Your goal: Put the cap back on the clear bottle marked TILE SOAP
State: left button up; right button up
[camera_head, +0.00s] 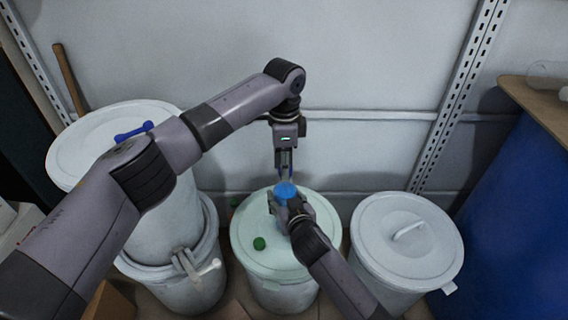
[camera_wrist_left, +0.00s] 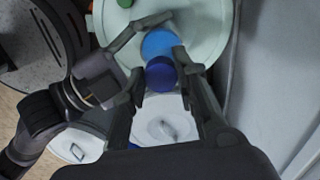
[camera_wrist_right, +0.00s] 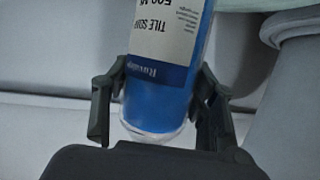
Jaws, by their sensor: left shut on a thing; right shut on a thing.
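The clear bottle (camera_wrist_right: 165,80) holds blue liquid, and its label reads TILE SOAP, upside down in the right wrist view. My right gripper (camera_wrist_right: 160,105) is shut around it. In the head view the bottle (camera_head: 285,190) is over the middle drum's lid, and my right gripper (camera_head: 288,210) is beside it. A dark blue cap (camera_wrist_left: 160,74) is between the fingers of my left gripper (camera_wrist_left: 161,76), which is shut on it. The left gripper (camera_head: 284,168) points down from above the bottle. The cap overlaps the bottle (camera_wrist_left: 159,42) in the left wrist view; I cannot tell whether they touch.
A green cap (camera_head: 259,243) lies on the middle drum's pale lid (camera_head: 265,262). A white drum with a handled lid (camera_head: 405,250) stands right, stacked white drums (camera_head: 75,155) stand left with a blue object (camera_head: 133,132) on top. A blue drum (camera_head: 515,205) is far right; the wall is behind.

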pick_arm(q)
jog(key=shift+f, duration=0.6)
jog(key=m, duration=0.6)
jog(key=shift+d, duration=0.1)
jog(key=m, duration=0.6)
jog(key=shift+w, duration=0.1)
jog(key=m, duration=0.7)
jog(key=shift+d+m, duration=0.1)
jog(key=shift+m, duration=0.3)
jog(key=m, duration=0.6)
jog(key=shift+d, duration=0.1)
jog(key=o, duration=0.6)
